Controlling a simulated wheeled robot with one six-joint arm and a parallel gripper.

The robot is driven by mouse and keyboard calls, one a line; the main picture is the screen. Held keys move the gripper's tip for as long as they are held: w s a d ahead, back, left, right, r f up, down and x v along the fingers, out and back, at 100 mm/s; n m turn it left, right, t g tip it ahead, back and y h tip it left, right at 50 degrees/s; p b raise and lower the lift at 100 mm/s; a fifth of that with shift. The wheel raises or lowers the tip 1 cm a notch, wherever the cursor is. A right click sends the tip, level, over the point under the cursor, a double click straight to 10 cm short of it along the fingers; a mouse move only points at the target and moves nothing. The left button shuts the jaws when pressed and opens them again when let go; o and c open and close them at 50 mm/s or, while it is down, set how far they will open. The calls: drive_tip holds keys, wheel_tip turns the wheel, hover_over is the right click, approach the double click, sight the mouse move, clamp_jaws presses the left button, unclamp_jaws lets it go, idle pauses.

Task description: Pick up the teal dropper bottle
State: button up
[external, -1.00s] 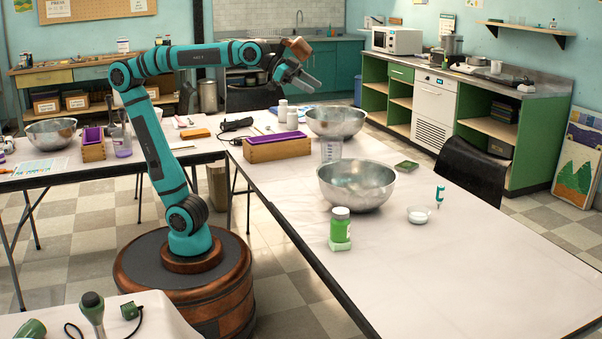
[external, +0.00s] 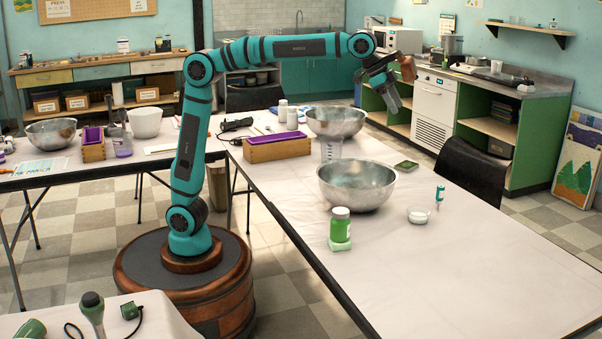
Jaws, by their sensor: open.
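The small teal dropper bottle (external: 439,195) stands upright on the white-covered table, right of a small white bowl (external: 418,214). It has a pale label and a narrow tip. My gripper (external: 403,108) is in the air above the far part of the table, behind the bottle and to its left in the picture. Its grey fingers point down and slightly right. It is open, with nothing seen between the fingers, and well apart from the bottle.
A large metal bowl (external: 356,187) and a green jar (external: 340,224) stand left of the bottle. A second metal bowl (external: 337,122), a clear beaker (external: 331,148) and a dark green dish (external: 406,166) are farther back. A dark chair (external: 470,172) stands at the right edge. The table's front is clear.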

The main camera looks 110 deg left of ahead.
drive_tip(key=w+a+f+g, duration=0.3)
drive_tip(key=w+a+f, duration=0.3)
drive_tip(key=w+f, duration=0.4)
drive_tip(key=g+h, duration=0.1)
drive_tip(key=g, duration=0.2)
hover_over(440, 200)
drive_tip(key=a, duration=0.2)
wheel_tip(440, 200, down, 8)
drive_tip(key=f, duration=1.8)
drive_tip(key=shift+s+d, duration=0.1)
drive_tip(key=shift+d, duration=0.2)
drive_tip(key=c, duration=1)
